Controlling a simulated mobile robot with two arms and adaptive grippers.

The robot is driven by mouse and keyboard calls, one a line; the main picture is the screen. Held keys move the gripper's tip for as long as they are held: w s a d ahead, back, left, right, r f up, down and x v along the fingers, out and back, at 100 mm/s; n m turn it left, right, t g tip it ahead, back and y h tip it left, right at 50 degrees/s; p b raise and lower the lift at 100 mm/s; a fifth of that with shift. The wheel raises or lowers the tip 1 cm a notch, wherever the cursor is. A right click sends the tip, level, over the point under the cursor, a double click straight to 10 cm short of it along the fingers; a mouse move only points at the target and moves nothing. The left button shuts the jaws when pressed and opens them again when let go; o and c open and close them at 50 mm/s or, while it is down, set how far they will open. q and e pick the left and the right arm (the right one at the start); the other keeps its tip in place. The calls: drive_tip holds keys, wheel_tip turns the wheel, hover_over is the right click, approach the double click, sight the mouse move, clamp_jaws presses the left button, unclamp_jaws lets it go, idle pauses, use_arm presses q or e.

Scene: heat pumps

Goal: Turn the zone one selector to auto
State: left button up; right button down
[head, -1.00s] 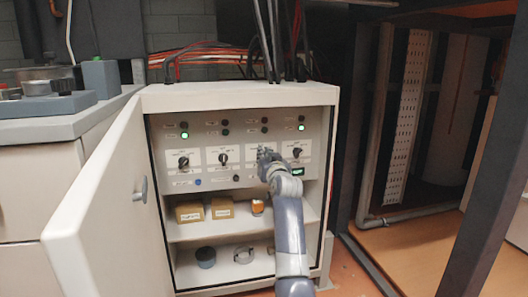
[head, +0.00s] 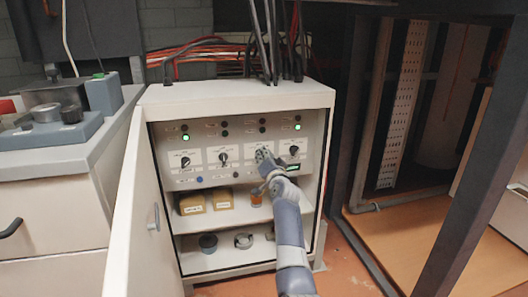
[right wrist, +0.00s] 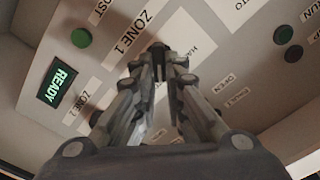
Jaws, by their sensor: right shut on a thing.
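The white control cabinet (head: 235,95) stands open in the head view, with a row of black selectors on its upper panel. My right gripper (head: 263,156) is at the third selector from the left and covers it there. In the right wrist view, my right gripper (right wrist: 160,72) is shut on a dark selector knob (right wrist: 157,48), beside the label "ZONE 1" (right wrist: 128,38). The fingers hide most of the knob, so I cannot tell its pointing direction. A partly visible "HAND" label (right wrist: 200,32) is close by. My left gripper is not in view.
The cabinet door (head: 133,215) stands open at left. Other selectors (head: 186,162) flank the gripper. A green READY display (right wrist: 58,82) is near it. Boxes (head: 192,204) sit on the shelf below. A dark metal frame (head: 350,130) stands at right.

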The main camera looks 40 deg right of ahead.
drive_tip(key=shift+f, duration=0.15)
idle(0.4)
drive_tip(key=c, duration=1.7)
unclamp_jaws()
drive_tip(key=shift+o, duration=0.2)
drive_tip(key=shift+s, duration=0.15)
drive_tip(key=v, duration=1.1)
drive_tip(key=shift+s+a, duration=0.2)
drive_tip(key=shift+s, duration=0.15)
